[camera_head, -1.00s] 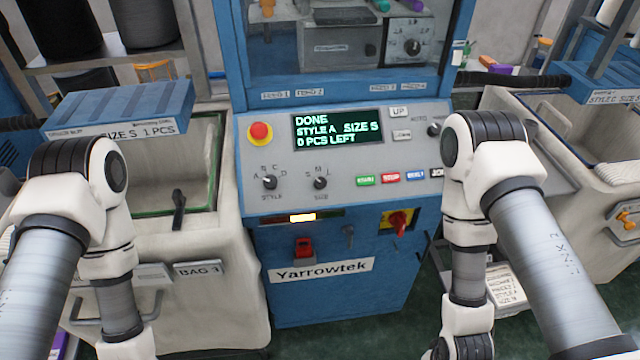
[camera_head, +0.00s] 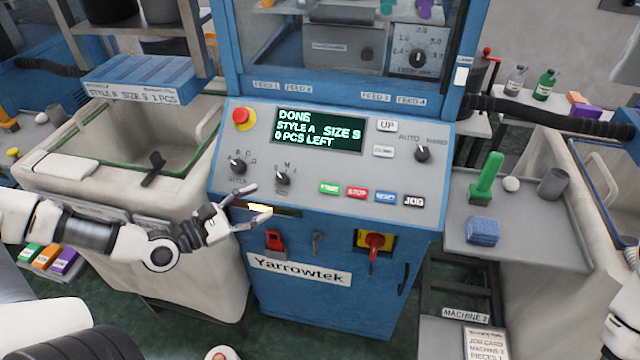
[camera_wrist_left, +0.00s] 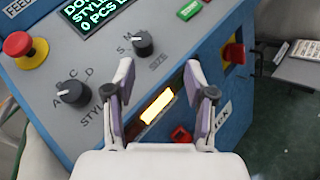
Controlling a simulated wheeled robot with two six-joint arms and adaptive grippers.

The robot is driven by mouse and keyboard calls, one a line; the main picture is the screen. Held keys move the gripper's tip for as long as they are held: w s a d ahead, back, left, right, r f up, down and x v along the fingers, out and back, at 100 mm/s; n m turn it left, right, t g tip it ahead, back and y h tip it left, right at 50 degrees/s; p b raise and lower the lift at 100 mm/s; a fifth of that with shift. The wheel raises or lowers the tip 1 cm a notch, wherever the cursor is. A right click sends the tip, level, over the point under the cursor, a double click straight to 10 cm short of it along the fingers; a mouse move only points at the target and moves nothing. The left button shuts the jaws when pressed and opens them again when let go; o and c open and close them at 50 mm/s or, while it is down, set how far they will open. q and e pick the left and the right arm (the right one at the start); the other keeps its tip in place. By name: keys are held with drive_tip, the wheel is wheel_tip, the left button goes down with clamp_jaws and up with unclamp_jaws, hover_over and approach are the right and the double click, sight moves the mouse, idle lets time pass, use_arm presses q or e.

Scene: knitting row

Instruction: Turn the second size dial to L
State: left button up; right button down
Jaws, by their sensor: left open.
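The size dial (camera_head: 282,178) is a small black knob on the blue machine's sloped grey panel, right of the style dial (camera_head: 237,167). In the left wrist view the size dial (camera_wrist_left: 143,42) lies just beyond the fingertips, its pale mark toward the S side; the L is not readable. The display (camera_head: 318,132) reads DONE, STYLE A, SIZE S, 0 PCS LEFT. My left gripper (camera_head: 260,202) is open and empty, in front of the panel's lower edge, below the size dial and apart from it. My right gripper is out of view.
A red stop button (camera_head: 241,117) sits at the panel's upper left. Coloured buttons (camera_head: 357,193) lie right of the size dial. A red and yellow switch (camera_head: 374,241) is below. A bin (camera_head: 120,135) stands left, a grey tray (camera_head: 540,240) right.

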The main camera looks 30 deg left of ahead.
sight(279, 180)
use_arm(q)
drive_tip(key=w+b, duration=0.1)
drive_tip(key=w+a+b, duration=0.1)
drive_tip(key=b, duration=0.1)
drive_tip(key=shift+r+t, duration=0.15)
drive_tip(key=shift+t, duration=0.15)
drive_tip(key=b+x, duration=0.1)
drive_tip(key=x, duration=0.1)
drive_tip(key=b+x, duration=0.2)
drive_tip(key=shift+w+d+r, duration=0.15)
drive_tip(key=shift+w+r, duration=0.05)
drive_tip(key=shift+w, duration=0.15)
drive_tip(key=shift+w+d+r, duration=0.2)
drive_tip(key=shift+w+d, duration=0.15)
drive_tip(key=shift+w, duration=0.25)
drive_tip(key=shift+a, duration=0.1)
clamp_jaws()
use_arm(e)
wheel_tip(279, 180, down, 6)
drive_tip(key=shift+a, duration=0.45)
